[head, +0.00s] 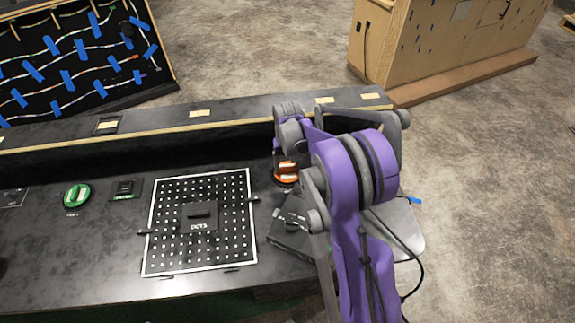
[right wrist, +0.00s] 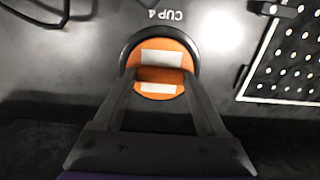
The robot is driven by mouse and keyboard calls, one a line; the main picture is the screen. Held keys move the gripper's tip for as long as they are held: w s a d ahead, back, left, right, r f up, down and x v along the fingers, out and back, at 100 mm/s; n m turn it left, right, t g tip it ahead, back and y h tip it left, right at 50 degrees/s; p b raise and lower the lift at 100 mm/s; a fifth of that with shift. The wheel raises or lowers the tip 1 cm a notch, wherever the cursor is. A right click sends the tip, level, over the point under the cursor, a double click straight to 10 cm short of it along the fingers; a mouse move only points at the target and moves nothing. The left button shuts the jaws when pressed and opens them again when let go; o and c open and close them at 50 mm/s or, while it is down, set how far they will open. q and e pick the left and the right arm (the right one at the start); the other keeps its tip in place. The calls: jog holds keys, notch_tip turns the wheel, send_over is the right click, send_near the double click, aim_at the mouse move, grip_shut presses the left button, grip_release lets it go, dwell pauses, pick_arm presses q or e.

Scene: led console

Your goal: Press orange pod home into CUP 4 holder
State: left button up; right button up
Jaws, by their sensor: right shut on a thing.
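The orange pod (right wrist: 178,49) shows in the right wrist view as a round orange disc with two pale patches. It sits within a dark round ring, the CUP 4 holder (right wrist: 127,50), beside the "CUP 4" label. How deep it sits cannot be told. My right gripper (right wrist: 160,75) is shut on the pod's middle. In the head view the orange pod (head: 287,178) shows beneath my right gripper (head: 287,160), partly covered by the purple arm. My left gripper is not in view.
A white-framed perforated panel (head: 160,262) lies left of the pod. A green round pod (head: 77,195) sits further left. A dark box (head: 290,236) stands close in front of the orange pod, beside my right arm. A raised ledge (head: 240,112) runs along the console's back.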

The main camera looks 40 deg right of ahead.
aim_at(287, 169)
dwell(0.3)
jog(key=o, duration=1.2)
jog(key=shift+r, duration=0.1)
notch_tip(287, 169, up, 11)
jog(key=shift+a, duration=0.1)
jog(key=s+a+r+n+t+p, duration=0.1)
jog(key=s+a+r+n+t, duration=0.25)
jog(key=s+a, duration=0.8)
jog(key=s+a+f+n+t+p, duration=0.1)
jog(key=s+a+f+n+t, duration=0.1)
jog(key=s+a, duration=0.6)
jog(key=shift+s+a+f, duration=0.3)
jog(key=shift+s+a, duration=0.05)
jog(key=shift+s, duration=0.2)
